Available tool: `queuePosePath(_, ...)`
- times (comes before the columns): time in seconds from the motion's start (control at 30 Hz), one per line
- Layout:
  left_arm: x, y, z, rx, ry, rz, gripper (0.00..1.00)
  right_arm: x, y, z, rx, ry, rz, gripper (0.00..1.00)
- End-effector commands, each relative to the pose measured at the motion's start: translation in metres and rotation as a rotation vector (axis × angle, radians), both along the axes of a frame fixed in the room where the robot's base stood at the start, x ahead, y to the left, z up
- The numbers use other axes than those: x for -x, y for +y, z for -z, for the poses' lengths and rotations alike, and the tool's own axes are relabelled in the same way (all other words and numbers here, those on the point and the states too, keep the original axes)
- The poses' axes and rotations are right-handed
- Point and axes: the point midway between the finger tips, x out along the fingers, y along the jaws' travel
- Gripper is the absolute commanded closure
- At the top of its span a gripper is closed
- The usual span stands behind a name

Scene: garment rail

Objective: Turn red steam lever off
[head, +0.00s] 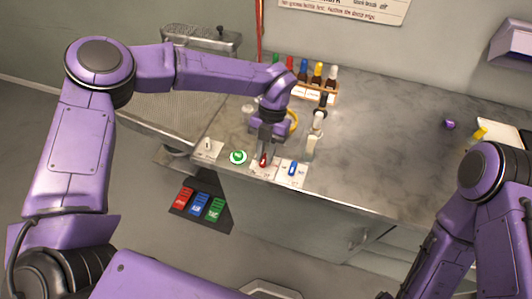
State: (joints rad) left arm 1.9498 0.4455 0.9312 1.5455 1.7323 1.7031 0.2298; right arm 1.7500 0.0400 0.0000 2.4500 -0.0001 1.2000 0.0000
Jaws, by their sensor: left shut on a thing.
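The red steam lever (263,160) stands on a small white plate near the front edge of the counter. My left gripper (264,152) points down over it and is shut on the lever's upper part. The gripper's fingers partly hide the lever, so I cannot tell its exact angle. My right arm shows at the lower right, but its gripper is outside the picture.
A blue lever (292,168) is close on the right, with a green button (238,157) and a pale lever (208,145) on the left. A rack of bottles (318,92) stands behind. The counter's right part (400,130) is mostly clear.

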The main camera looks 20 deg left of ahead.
Motion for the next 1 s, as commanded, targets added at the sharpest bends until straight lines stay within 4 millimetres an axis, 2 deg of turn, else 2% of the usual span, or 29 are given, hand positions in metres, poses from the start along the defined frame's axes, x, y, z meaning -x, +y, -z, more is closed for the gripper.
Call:
queuePosePath(0.63, -0.0017, 0.0004, -0.0017, 0.001, -0.006, -0.052, 1.00, 0.0000, 0.0000, 0.0018, 0.000, 0.000, 0.000, 0.28)
queuePosePath(0.67, -0.0017, 0.0004, -0.0017, 0.001, -0.006, -0.052, 0.71, 0.0000, 0.0000, 0.0018, 0.000, 0.000, 0.000, 0.28)
queuePosePath(0.7, -0.0017, 0.0004, -0.0016, 0.001, -0.006, -0.052, 0.58, 0.0000, 0.0000, 0.0018, 0.000, 0.000, 0.000, 0.28)
queuePosePath(0.73, -0.0015, 0.0004, -0.0015, 0.002, -0.006, -0.051, 0.55, 0.0000, 0.0000, 0.0018, 0.000, 0.000, 0.000, 0.28)
queuePosePath(1.0, -0.0011, 0.0002, -0.0014, 0.001, -0.003, -0.050, 0.55, 0.0000, 0.0000, 0.0024, 0.000, 0.000, 0.000, 0.28)
